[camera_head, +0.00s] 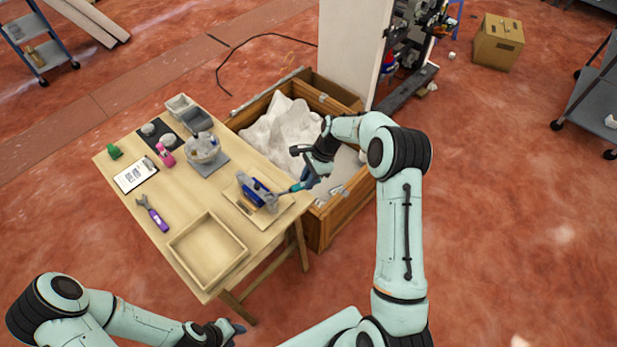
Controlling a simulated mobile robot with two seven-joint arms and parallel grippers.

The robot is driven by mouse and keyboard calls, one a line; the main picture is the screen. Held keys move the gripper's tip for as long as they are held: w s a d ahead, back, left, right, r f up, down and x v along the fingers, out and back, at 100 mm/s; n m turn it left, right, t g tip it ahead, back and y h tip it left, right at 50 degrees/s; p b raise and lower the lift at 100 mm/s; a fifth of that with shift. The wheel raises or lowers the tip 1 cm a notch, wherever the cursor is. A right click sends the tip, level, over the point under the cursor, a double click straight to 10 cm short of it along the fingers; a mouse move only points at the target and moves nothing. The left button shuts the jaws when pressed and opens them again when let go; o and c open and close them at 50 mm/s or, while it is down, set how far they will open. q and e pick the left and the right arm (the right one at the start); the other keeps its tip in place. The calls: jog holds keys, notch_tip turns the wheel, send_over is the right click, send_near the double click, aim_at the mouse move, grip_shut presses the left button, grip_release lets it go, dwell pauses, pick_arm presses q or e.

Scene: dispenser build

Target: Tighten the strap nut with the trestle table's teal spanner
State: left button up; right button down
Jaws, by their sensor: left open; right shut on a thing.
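My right gripper (308,181) is over the right edge of the trestle table (187,185), shut on the teal spanner (298,186). The spanner points left toward a blue and grey assembly (257,193), which sits on a pale wooden board (244,208). The strap nut is too small to make out, and I cannot tell whether the spanner touches the assembly. My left gripper (236,328) is low in front of the table, open and apart from everything on it.
A purple-handled spanner (157,218) and an empty wooden tray (207,249) lie on the table. A bowl (203,149), a pink bottle (166,156) and grey bins (196,121) stand further back. A wooden crate of white material (283,128) adjoins the table's right side.

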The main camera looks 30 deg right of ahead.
pick_arm(q)
jog(key=shift+s, duration=0.1)
pick_arm(e)
jog(key=shift+f, duration=0.5)
pick_arm(q)
jog(key=shift+f, duration=0.1)
pick_arm(e)
jog(key=shift+s, duration=0.1)
pick_arm(q)
jog(key=shift+s+f+b, duration=1.45)
jog(key=shift+s+f, duration=0.35)
jog(key=shift+s, duration=0.15)
pick_arm(e)
jog(key=shift+s+a+m+t, duration=0.2)
jog(key=shift+s+m+t, duration=0.3)
jog(key=shift+s+m, duration=0.65)
pick_arm(q)
jog(key=shift+f, duration=0.1)
